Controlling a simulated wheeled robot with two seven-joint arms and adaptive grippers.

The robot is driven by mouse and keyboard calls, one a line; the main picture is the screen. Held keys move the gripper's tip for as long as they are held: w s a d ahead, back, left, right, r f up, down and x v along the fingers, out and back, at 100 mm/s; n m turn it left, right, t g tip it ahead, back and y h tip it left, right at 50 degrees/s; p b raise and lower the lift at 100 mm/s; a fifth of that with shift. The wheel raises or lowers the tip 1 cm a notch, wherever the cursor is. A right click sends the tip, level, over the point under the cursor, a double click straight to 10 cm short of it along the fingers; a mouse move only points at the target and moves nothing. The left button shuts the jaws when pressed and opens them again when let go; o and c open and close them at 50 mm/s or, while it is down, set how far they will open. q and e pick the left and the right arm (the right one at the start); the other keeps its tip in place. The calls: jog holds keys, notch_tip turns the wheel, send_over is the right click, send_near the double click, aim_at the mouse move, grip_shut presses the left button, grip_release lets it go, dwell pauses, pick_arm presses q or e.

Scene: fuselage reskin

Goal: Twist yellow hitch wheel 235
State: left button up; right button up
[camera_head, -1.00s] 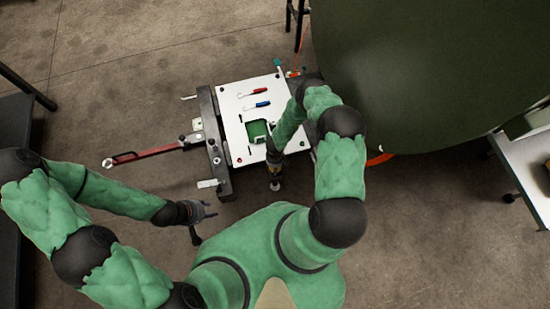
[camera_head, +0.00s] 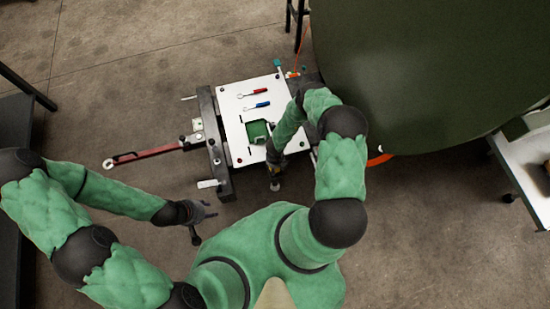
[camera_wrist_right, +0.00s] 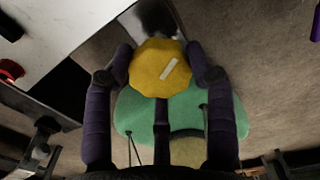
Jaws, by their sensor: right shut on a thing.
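The yellow hitch wheel (camera_wrist_right: 158,68) shows in the right wrist view as a round, many-sided knob with a pale stripe on its face. My right gripper (camera_wrist_right: 160,75) is shut on it, with a dark finger on each side of its rim. In the head view my right gripper (camera_head: 275,182) is small and partly hidden by my right forearm, at the near edge of the white-topped cart. My left gripper (camera_head: 203,212) is open and empty above the floor, left of my body.
The cart's white top (camera_head: 233,107) carries a red-handled tool (camera_head: 259,91), a blue-handled tool (camera_head: 262,104) and a green tray (camera_head: 257,131). A red tow bar (camera_head: 150,153) extends left from it. A large dark green curved body (camera_head: 430,70) fills the upper right.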

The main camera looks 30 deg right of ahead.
jog(key=o, duration=1.1)
jog(key=shift+s+f, duration=0.15)
jog(key=shift+s, duration=0.4)
jog(key=shift+o, duration=0.3)
jog(key=shift+w, duration=0.1)
jog(key=shift+w, duration=0.15)
jog(key=shift+w+r, duration=0.1)
jog(key=shift+r, duration=0.4)
notch_tip(320, 180, up, 11)
